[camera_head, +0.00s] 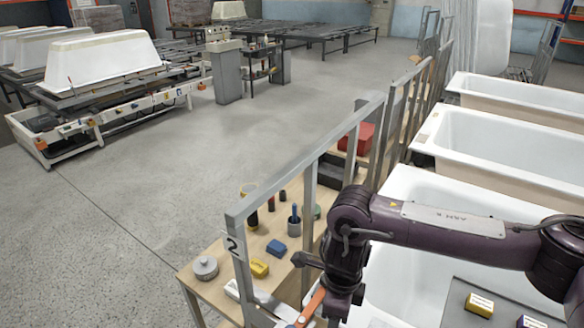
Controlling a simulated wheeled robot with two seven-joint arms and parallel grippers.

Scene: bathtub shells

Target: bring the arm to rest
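My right arm (440,232), dark purple and marked "ARM R", comes in from the right edge. It reaches left over the near bathtub and bends down at its end beside the metal rail. My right gripper (335,302) points down near the bottom edge, next to the wooden bench. An orange strip (312,304) shows beside it; I cannot tell whether it is held. The fingertips are not clear, so open or shut cannot be told. My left arm and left gripper are not in view.
White bathtubs (500,144) stand in a row at the right. A metal frame (311,190) marked "2" rises from the wooden bench (222,258), which holds a blue block (276,249), a yellow block (259,268) and a round grey tin (205,267).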

